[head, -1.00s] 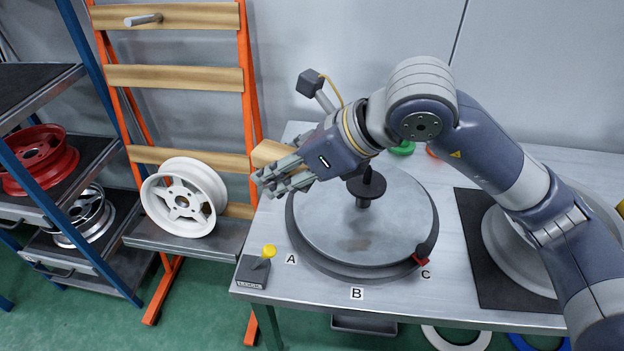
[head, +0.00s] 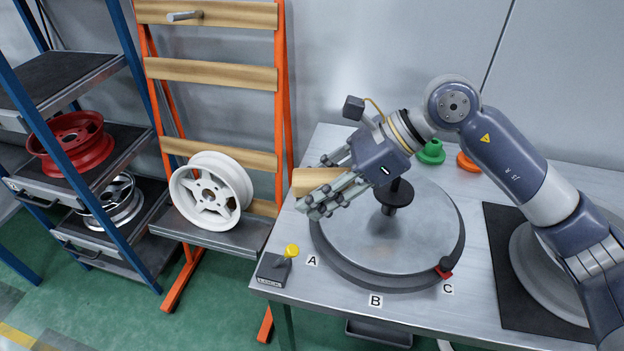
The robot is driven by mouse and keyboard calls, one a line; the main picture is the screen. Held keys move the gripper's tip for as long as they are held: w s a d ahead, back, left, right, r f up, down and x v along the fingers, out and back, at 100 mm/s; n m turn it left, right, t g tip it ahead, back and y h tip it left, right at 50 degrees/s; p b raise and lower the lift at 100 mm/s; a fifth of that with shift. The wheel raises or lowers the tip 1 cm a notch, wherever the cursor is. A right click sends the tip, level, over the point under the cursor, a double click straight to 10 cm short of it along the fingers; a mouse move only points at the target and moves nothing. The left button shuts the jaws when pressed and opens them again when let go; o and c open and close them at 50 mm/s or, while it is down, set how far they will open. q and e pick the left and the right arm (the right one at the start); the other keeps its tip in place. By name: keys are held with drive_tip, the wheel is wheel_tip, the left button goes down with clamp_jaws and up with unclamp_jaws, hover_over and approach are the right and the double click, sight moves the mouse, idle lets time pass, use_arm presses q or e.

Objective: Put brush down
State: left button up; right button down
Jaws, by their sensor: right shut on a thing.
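My right gripper (head: 328,192) is shut on the brush, and the brush's light wooden block (head: 314,181) shows between and beyond the grey fingers. The gripper and brush are over the left side of a round grey turntable (head: 345,236) on the metal table. The fingers hide part of the brush, and its bristles cannot be made out. I cannot tell how far it is above the surface. My left gripper is not in view.
A dark spindle (head: 390,196) stands up from the turntable's middle. A yellow-knobbed lever (head: 291,251) is at the table's left corner. Green (head: 431,152) and orange (head: 467,162) pieces stand behind. A black mat (head: 510,290) with a disc is at right. A white wheel (head: 211,192) rests on a rack left.

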wheel_tip(320, 180, down, 6)
drive_tip(key=s+d+n+g+h, duration=0.1)
drive_tip(key=d+n+g+h, duration=0.2)
drive_tip(key=n+g, duration=0.4)
drive_tip(key=n, duration=0.3)
drive_tip(key=shift+s, duration=0.4)
drive_tip(key=shift+a, duration=0.1)
drive_tip(key=s+d+f+m+t+y, duration=0.1)
drive_tip(key=s+d+m+t, duration=0.2)
drive_tip(key=d+m+t, duration=0.9)
drive_tip(key=shift+d+f+m, duration=0.4)
drive_tip(key=shift+d+m, duration=0.75)
drive_tip(key=shift+m, duration=1.45)
